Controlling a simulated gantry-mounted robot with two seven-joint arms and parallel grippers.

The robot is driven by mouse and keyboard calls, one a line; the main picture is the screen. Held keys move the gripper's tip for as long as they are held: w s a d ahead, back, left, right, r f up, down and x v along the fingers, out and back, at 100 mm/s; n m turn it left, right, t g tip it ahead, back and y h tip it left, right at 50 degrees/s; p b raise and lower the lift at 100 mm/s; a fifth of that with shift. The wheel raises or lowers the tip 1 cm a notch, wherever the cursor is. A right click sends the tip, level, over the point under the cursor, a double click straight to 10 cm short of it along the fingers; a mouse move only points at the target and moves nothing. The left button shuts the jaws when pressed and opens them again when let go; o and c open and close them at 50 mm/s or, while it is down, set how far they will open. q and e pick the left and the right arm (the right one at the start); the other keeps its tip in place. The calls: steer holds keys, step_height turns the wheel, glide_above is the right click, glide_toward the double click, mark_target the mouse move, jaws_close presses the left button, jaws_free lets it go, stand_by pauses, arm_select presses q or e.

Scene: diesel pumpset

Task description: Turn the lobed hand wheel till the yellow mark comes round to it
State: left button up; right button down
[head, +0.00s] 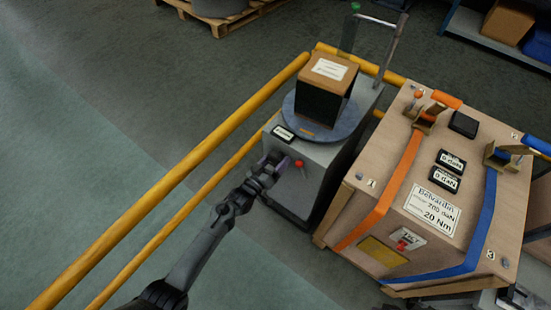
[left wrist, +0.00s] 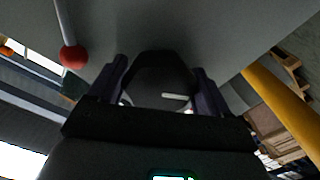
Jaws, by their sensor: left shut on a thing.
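My left gripper (head: 268,167) is at the front face of a grey cabinet (head: 315,155). In the left wrist view its two fingers (left wrist: 163,90) are shut on a dark, rounded thing, which looks like the hand wheel (left wrist: 163,68). A short white line shows just below the wheel's dark rim. In the head view the wheel is hidden behind the gripper. On the cabinet is a blue-grey turntable (head: 345,128) with a small orange-yellow mark (head: 307,135) on its near rim. A dark part at the lower right (head: 515,299) may be my right gripper; its jaws cannot be made out.
A brown box (head: 325,85) stands on the turntable. A red ball knob (head: 299,163) sticks out beside my gripper; it also shows in the left wrist view (left wrist: 74,57). Yellow rails (head: 190,160) run behind my left arm. A wooden crate (head: 400,235) with straps stands close at right.

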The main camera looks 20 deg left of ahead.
stand_by(0.3)
arm_select(q)
steer(key=o, duration=1)
steer(key=shift+s+a+r+p, duration=0.1)
steer(key=shift+s+a+p, duration=0.05)
steer(key=shift+s+p, duration=0.35)
steer(key=p+v, duration=0.4)
steer(key=v, duration=0.5)
steer(key=shift+s+a, duration=0.1)
steer(key=shift+s, duration=0.3)
steer(key=shift+s, duration=0.1)
